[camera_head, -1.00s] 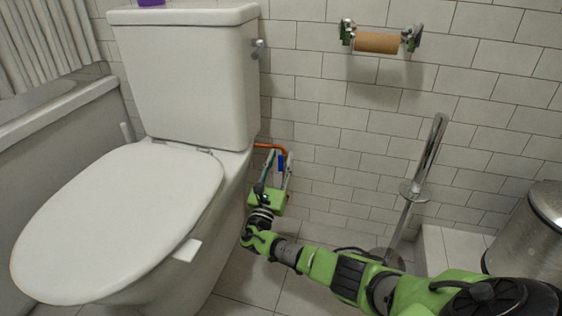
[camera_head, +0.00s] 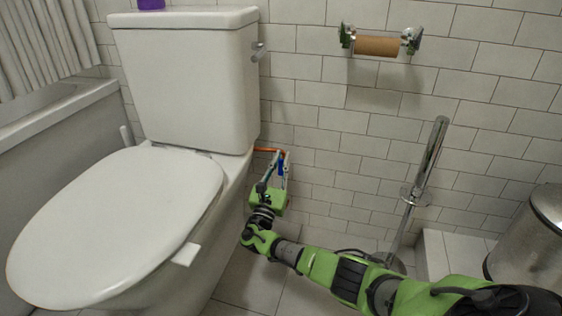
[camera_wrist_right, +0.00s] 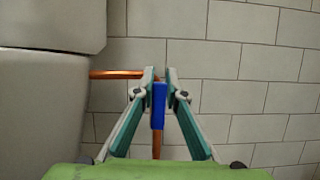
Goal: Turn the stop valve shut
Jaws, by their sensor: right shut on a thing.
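The stop valve shows as a blue handle (camera_wrist_right: 159,104) on a copper pipe (camera_wrist_right: 115,74) beside the toilet, low against the tiled wall. The handle also shows in the head view (camera_head: 281,167). My right gripper (camera_wrist_right: 160,84) is shut on the blue handle, with one finger on each side of it. In the head view my right gripper (camera_head: 279,160) is at the pipe, right of the toilet. The handle stands upright in the wrist view. The valve body is mostly hidden behind the handle. My left gripper is not in view.
The toilet (camera_head: 120,215) stands close on the left of my right arm. A chrome brush stand (camera_head: 425,165) and a metal bin (camera_head: 530,235) are to the right. An empty roll holder (camera_head: 378,46) is on the wall above.

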